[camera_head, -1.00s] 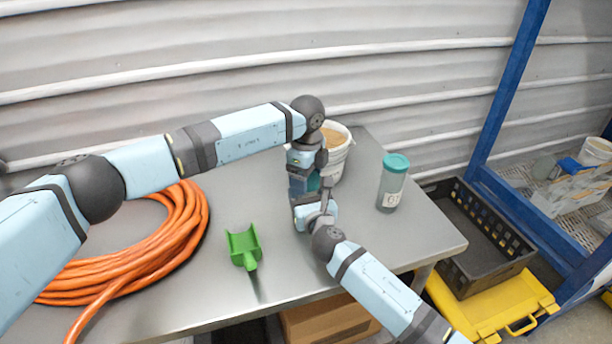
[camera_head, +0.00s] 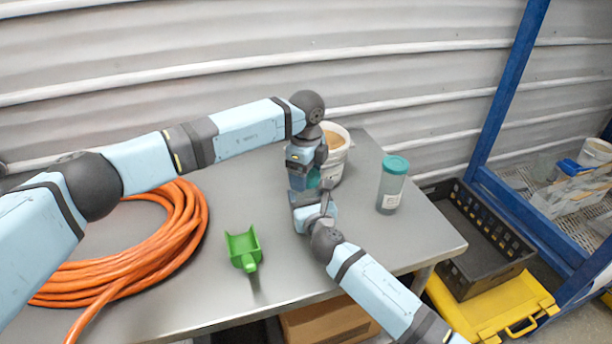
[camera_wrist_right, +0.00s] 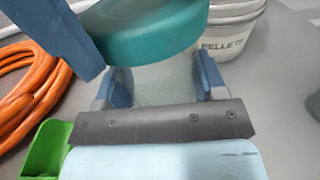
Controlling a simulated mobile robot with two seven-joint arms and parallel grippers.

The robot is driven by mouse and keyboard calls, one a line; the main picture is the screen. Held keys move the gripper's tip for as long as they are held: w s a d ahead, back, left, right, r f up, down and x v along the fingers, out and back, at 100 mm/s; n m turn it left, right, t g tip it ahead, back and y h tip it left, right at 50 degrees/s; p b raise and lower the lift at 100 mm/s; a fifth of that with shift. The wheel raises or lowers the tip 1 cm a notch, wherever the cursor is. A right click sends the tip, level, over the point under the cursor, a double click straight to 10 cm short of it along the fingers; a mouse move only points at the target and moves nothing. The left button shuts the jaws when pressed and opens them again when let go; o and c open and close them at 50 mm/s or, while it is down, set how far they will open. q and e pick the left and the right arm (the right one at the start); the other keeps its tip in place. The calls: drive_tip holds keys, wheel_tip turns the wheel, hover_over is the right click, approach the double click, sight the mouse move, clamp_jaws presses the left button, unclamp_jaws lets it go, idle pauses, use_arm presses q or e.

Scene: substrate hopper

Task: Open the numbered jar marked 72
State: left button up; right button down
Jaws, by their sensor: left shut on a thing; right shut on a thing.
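A clear jar (camera_wrist_right: 165,85) stands between the fingers of my right gripper (camera_wrist_right: 160,88), which is shut on its body. Its teal lid (camera_wrist_right: 150,32) shows above it in the right wrist view, looking tilted and shifted left. My left gripper (camera_head: 314,180) is shut on this lid from above; one blue finger (camera_wrist_right: 50,30) shows beside it. Whether the lid is fully clear of the rim is hard to tell. Any number on this jar is hidden. A second jar (camera_head: 391,188) with a teal lid (camera_head: 396,165) stands upright to the right; its label is unreadable.
A white bucket (camera_head: 335,168) of pellets stands close behind my grippers. A green scoop (camera_head: 243,248) and an orange hose coil (camera_head: 165,245) lie on the metal table (camera_head: 285,262). A black crate (camera_head: 480,240) and a yellow case (camera_head: 495,305) are beyond the table's right edge.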

use_arm(q)
drive_tip(key=shift+r, duration=0.35)
drive_tip(key=shift+r, duration=2.05)
use_arm(e)
drive_tip(key=shift+c, duration=0.5)
unclamp_jaws()
drive_tip(key=shift+s, duration=0.1)
drive_tip(key=v, duration=1.2)
